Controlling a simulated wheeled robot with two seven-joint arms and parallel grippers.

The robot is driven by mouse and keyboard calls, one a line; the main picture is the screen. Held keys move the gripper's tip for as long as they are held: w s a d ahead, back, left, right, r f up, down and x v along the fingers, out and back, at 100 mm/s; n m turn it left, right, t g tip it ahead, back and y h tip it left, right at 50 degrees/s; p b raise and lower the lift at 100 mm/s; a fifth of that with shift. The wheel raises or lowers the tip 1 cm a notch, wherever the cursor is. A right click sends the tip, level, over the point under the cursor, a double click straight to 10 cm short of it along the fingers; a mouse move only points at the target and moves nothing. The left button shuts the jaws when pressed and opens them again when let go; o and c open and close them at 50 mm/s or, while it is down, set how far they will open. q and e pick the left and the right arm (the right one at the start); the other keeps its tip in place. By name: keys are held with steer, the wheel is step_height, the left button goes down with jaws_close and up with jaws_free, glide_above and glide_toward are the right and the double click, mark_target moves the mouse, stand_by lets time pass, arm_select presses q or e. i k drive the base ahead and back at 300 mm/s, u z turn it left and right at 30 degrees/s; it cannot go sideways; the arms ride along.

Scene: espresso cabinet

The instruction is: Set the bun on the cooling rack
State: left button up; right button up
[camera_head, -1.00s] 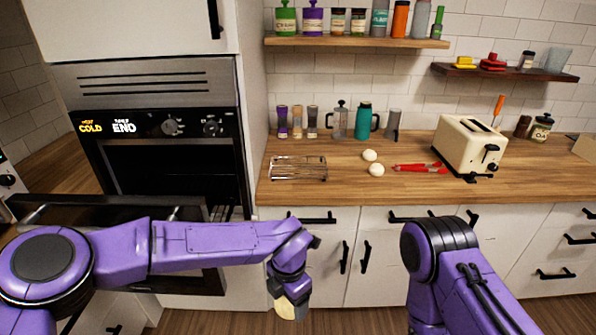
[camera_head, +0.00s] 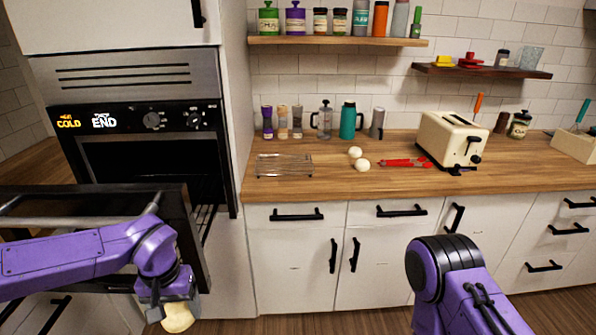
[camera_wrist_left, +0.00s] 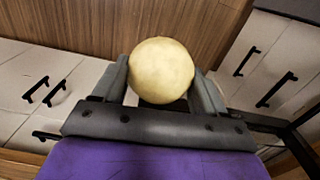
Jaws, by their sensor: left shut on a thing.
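The bun (camera_head: 178,317) is pale yellow and round. My left gripper (camera_head: 170,298) is shut on it, low in front of the oven and below counter height. In the left wrist view the bun (camera_wrist_left: 161,70) sits between the two fingers of the left gripper (camera_wrist_left: 163,88), with the floor behind it. The cooling rack (camera_head: 284,166) is a wire rack on the left end of the wooden counter, with nothing seen on it. My left gripper is left of the rack and well below it. My right arm shows at the lower right, but its gripper is out of view.
The oven door (camera_head: 110,225) is swung open beside my left arm. Two pale round things (camera_head: 362,165) and red tongs (camera_head: 405,162) lie right of the rack, before the toaster (camera_head: 452,140). Bottles and jars line the wall. The counter's front strip is clear.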

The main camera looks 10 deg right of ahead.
mark_target(272, 164)
steer(key=z, duration=0.25)
steer(key=k, duration=0.45)
steer(key=z, duration=1.4)
steer(key=i, duration=1.75)
steer(key=u, duration=0.65)
